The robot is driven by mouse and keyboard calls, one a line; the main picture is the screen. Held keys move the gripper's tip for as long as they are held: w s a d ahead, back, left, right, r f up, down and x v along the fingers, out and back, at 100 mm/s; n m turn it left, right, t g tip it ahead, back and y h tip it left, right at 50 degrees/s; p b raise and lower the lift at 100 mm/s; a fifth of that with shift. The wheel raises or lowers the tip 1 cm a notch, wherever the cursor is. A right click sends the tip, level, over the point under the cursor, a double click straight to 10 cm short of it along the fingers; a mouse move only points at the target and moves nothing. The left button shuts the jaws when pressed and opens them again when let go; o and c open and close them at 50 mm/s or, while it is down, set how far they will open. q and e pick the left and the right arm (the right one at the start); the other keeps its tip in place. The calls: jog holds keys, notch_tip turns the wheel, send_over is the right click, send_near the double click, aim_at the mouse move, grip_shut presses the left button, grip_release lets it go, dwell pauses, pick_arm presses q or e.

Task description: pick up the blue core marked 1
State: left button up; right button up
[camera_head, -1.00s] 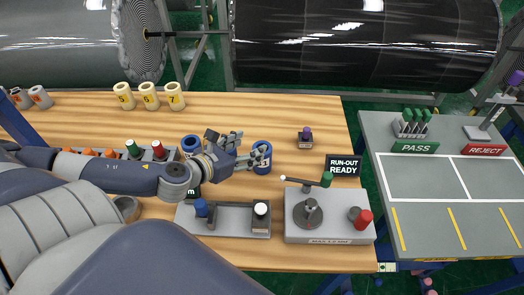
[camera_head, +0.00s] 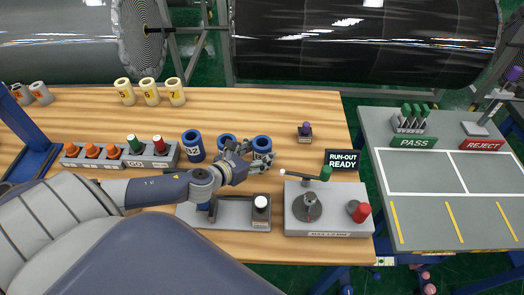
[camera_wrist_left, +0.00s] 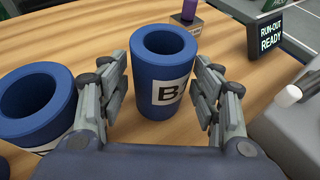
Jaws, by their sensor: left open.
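Three blue cores stand upright in a row on the wooden table: a left one (camera_head: 192,147) with a label that seems to end in 2, a middle one (camera_head: 226,138), and a right one (camera_head: 262,143). My left gripper (camera_head: 258,159) is open at the front of the right core and covers its lower part. In the left wrist view, a blue core (camera_wrist_left: 161,70) stands between the open fingers, with gaps at its sides. Another blue core (camera_wrist_left: 35,110) stands left of the fingers. My right gripper is not in view.
A grey rack (camera_head: 120,160) with orange, green and red pegs is at left. Yellow cores (camera_head: 150,92) stand behind. A purple-topped stamp (camera_head: 305,133) is to the right.

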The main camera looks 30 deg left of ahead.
pick_arm(q)
jog(key=shift+x, duration=1.25)
jog(key=shift+c, duration=0.3)
jog(key=shift+r, duration=0.1)
jog(key=c, duration=0.9)
